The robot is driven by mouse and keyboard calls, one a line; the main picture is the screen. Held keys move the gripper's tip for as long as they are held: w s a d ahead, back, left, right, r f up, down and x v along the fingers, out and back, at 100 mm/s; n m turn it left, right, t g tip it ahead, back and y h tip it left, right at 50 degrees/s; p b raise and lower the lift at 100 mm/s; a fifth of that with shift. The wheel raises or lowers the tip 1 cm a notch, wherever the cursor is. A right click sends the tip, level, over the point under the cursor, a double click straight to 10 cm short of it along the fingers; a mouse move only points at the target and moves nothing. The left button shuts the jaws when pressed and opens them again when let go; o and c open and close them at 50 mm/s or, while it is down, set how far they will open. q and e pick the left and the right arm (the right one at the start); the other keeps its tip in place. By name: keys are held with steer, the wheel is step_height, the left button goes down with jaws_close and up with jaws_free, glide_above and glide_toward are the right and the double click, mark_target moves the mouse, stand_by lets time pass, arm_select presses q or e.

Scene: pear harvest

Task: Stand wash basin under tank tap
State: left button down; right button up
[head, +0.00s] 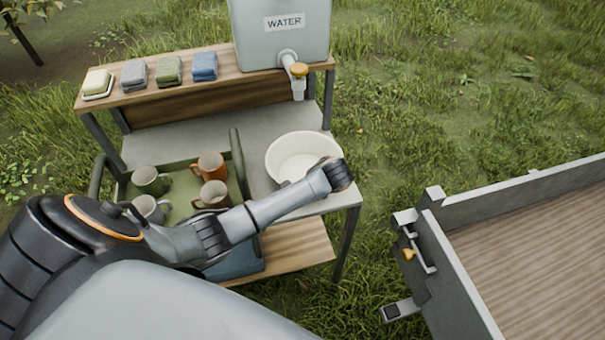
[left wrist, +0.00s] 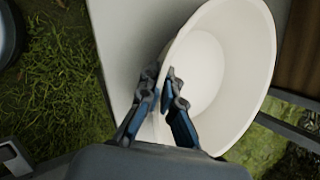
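The white wash basin (head: 290,163) is at the right end of the grey counter, below and toward me from the tank tap (head: 298,80). Whether it rests flat or is slightly raised is unclear. My right gripper is out of view.
A green tray (head: 180,203) with several mugs stands left of the basin. Soap (head: 97,83) and folded cloths (head: 169,71) line the upper shelf. Bare grey counter (head: 195,137) lies behind the tray. A wooden-floored trailer (head: 545,250) stands at right, with grass between.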

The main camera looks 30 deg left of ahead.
arm_select(q)
steer(key=c, duration=1.5)
jaws_free()
steer(key=shift+d+r, duration=0.1)
steer(key=b+v, duration=0.1)
steer(key=v, duration=1)
steer(key=shift+s+d+r, duration=0.2)
steer(key=shift+r, duration=0.15)
